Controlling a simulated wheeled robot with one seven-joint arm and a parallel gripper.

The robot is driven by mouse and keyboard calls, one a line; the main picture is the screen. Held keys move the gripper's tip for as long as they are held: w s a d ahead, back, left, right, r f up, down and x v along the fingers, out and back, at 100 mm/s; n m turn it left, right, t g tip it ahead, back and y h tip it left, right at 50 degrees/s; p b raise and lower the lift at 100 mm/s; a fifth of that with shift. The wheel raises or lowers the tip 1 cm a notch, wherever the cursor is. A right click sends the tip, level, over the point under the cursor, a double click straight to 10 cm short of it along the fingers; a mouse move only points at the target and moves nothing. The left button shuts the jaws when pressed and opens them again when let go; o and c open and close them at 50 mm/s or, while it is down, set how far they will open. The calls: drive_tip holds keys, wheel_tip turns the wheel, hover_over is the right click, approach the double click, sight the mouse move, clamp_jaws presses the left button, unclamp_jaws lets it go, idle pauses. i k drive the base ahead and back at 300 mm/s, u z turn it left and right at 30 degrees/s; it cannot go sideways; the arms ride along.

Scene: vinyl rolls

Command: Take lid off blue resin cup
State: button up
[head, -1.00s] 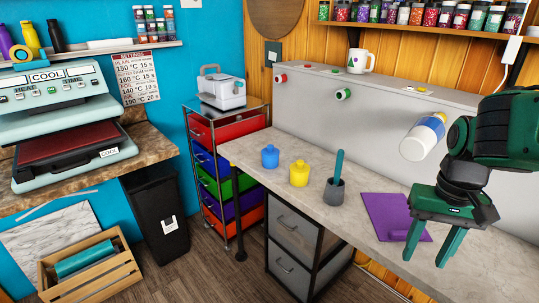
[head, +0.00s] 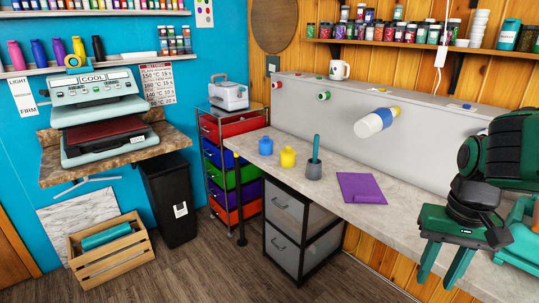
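In the head view, the blue resin cup (head: 266,146) stands upright on the grey worktop with its lid on. A similar yellow cup (head: 288,157) stands just to its right. My gripper (head: 442,277) is at the lower right, its two green fingers pointing down and spread apart. It is open and empty, in front of the worktop's edge and far to the right of the blue cup.
A grey pot with a teal-handled tool (head: 314,170) stands right of the yellow cup. A purple mat (head: 361,188) lies farther right.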

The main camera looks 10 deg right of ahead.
sight(265, 140)
drive_tip(key=z, duration=0.25)
drive_tip(key=k, duration=0.15)
drive_tip(key=u, duration=1.05)
drive_tip(key=i, duration=2.3)
drive_tip(key=z, duration=0.8)
drive_tip(key=i, duration=0.5)
drive_tip(key=z, duration=0.3)
